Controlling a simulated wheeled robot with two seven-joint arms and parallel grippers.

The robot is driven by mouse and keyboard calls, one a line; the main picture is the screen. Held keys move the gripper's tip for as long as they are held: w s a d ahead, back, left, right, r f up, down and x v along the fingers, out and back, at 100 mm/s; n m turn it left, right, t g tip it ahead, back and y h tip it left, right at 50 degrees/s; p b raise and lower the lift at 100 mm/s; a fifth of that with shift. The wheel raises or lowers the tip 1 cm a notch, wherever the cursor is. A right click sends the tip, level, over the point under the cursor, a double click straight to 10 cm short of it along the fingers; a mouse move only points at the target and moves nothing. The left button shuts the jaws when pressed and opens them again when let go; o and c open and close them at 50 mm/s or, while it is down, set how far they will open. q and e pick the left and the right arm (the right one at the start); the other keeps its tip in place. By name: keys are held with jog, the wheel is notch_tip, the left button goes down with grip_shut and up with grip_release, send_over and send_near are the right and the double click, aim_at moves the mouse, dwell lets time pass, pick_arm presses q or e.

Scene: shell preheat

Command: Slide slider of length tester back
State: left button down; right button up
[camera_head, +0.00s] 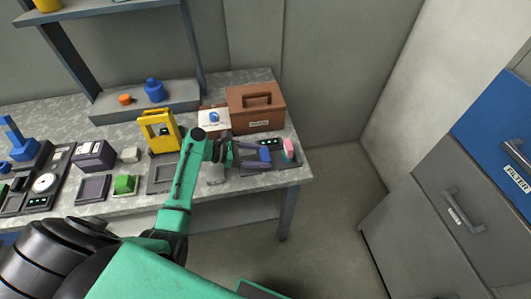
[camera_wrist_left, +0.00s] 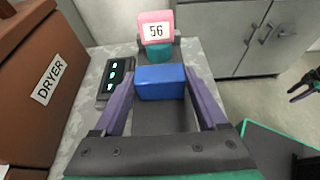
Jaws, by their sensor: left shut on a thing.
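The length tester (camera_head: 262,163) lies at the right end of the table, a dark base with a green-lit panel (camera_wrist_left: 118,78). Its blue slider (camera_wrist_left: 160,82) sits between the purple fingers of my left gripper (camera_wrist_left: 158,95), which is shut on it. In the head view the left gripper (camera_head: 256,154) reaches over the tester and hides part of it. A pink and teal piece (camera_wrist_left: 155,32) marked 56 stands just beyond the slider; its pink top (camera_head: 288,147) also shows in the head view. My right gripper (camera_wrist_left: 303,85) is small at the wrist view's right edge, fingers apart, empty.
A brown box (camera_head: 256,108) labelled DRYER stands behind the tester, close on the wrist view's left. A yellow frame (camera_head: 158,132), a green block (camera_head: 125,185) and other devices stand to the left. Grey cabinets (camera_head: 430,225) are at right, past open floor.

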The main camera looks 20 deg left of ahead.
pick_arm(q)
grip_release()
jog(key=shift+a, duration=0.15)
jog(key=shift+s+a, duration=0.1)
jog(key=shift+s, duration=0.05)
jog(key=b+v, duration=0.1)
jog(key=v, duration=1.2)
jog(key=shift+s+a, duration=0.2)
jog(key=shift+a, duration=0.1)
jog(key=shift+s+a+r, duration=0.25)
jog(key=shift+a+r, duration=0.05)
jog(key=shift+a, duration=0.05)
